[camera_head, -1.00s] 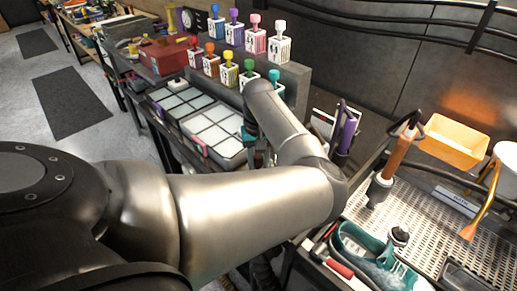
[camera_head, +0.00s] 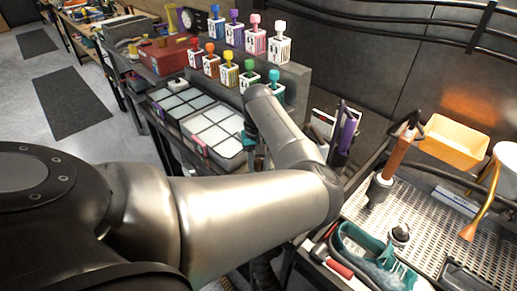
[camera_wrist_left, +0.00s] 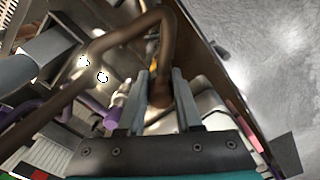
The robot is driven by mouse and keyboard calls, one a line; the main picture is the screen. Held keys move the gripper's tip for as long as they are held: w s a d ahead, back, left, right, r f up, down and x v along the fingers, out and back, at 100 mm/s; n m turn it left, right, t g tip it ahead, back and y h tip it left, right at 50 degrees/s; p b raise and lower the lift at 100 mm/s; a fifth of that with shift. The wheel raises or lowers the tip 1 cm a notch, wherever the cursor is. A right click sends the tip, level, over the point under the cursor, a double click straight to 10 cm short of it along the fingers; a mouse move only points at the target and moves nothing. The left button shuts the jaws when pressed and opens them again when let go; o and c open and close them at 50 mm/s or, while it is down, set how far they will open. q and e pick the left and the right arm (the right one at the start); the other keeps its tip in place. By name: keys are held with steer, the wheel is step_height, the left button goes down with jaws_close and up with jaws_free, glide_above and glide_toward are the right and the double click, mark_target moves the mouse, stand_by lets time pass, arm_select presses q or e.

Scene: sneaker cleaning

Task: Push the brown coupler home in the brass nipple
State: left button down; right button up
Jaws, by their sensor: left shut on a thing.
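In the left wrist view, the brown coupler (camera_wrist_left: 160,96) is the end of a thick brown hose (camera_wrist_left: 120,38) that loops over the top of the picture. My left gripper (camera_wrist_left: 161,76) is shut on the coupler, with one grey finger on each side. A small yellowish piece (camera_wrist_left: 153,52) shows just beyond the coupler; I cannot tell if it is the brass nipple or how far the coupler is seated. In the head view my left arm hides most of the gripper and the coupler. My right gripper is not in view.
In the head view, a tray of pale squares (camera_head: 217,126) and several coloured stamp-like bottles (camera_head: 280,46) stand behind my arm.

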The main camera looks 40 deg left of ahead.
mark_target(258, 161)
arm_select(q)
steer(key=shift+f, duration=1.15)
steer(key=c, duration=0.5)
jaws_free()
step_height(258, 161, up, 15)
steer(key=p, duration=0.1)
steer(key=shift+r, duration=0.15)
steer(key=shift+a, duration=0.1)
